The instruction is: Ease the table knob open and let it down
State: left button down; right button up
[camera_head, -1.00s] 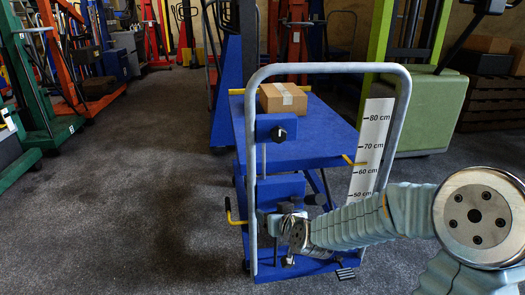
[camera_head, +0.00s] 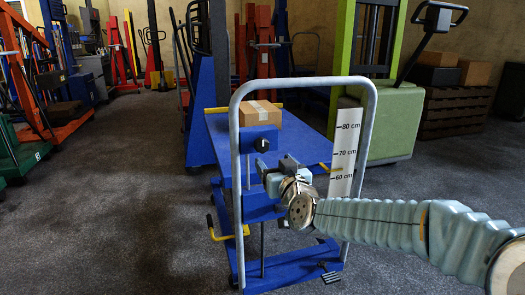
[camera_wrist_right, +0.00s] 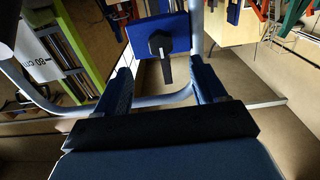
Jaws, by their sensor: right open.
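The lift trolley's blue table (camera_head: 300,141) is raised, its near edge beside the 60–70 cm marks of the height scale (camera_head: 345,150). The black table knob (camera_head: 262,145) sits on a small blue panel at the handle frame. In the right wrist view the knob (camera_wrist_right: 161,44) has a lever part pointing down the picture. My right gripper (camera_head: 276,176) is open, just below and right of the knob in the head view. In the wrist view its fingers (camera_wrist_right: 162,78) stand either side of the knob's lower end, touching neither side. My left gripper is not in view.
A cardboard box (camera_head: 261,113) rests on the table. The grey tubular handle frame (camera_head: 236,190) stands close around the knob panel. A yellow-handled lever (camera_head: 228,236) and a foot pedal (camera_head: 331,277) are lower down. Floor on the left is clear; other lifts stand behind.

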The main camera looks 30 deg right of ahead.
aim_at(263, 149)
jog(key=x, duration=1)
jog(key=shift+a, duration=0.1)
